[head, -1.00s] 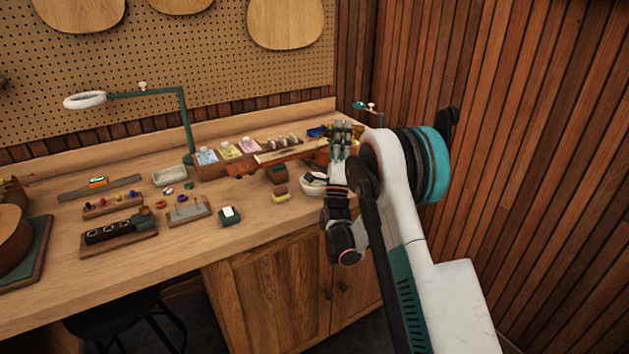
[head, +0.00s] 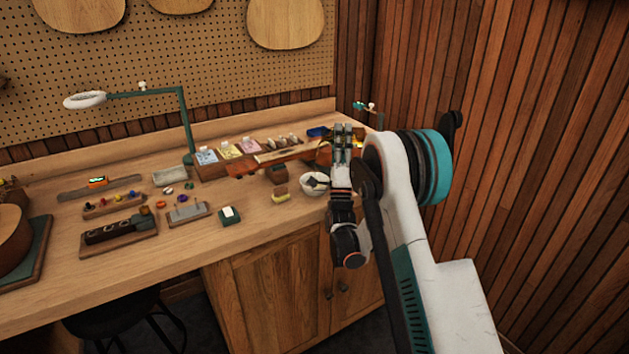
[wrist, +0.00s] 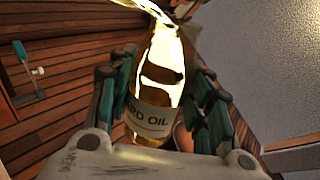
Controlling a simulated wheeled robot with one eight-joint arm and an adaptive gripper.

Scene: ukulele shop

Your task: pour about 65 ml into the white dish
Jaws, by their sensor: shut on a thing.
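My gripper (wrist: 158,92) is shut on a clear glass bottle (wrist: 152,112) of yellow oil, labelled "...ARD OIL", with a finger on each side. In the head view, my gripper (head: 343,132) is over the right end of the bench, just right of and above the round white dish (head: 311,190). A yellow glint of the bottle (head: 358,145) shows right of the fingers; the rest is hidden. The dish has a dark shape in it.
A rectangular pale tray (head: 169,176) is farther left. The slatted wall (head: 520,150) rises close on the right.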

